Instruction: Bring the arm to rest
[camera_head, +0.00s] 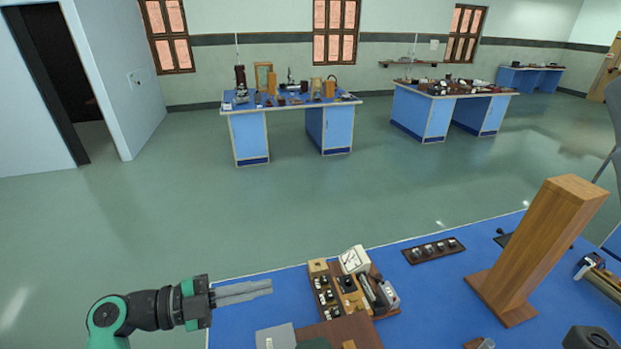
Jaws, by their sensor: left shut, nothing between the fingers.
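My left arm comes in at the lower left, with green and black links. Its left gripper (243,292) points right and is shut and empty. It is held above the near left edge of the blue bench top (428,294). The fingers are apart from the instruments to their right. My right gripper does not show in this view.
An instrument board with a white-faced meter (354,260) lies right of my left gripper. A tall wooden column (541,249) stands further right, near a dark socket strip (433,251). Open green floor (300,205) separates this bench from two blue benches behind.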

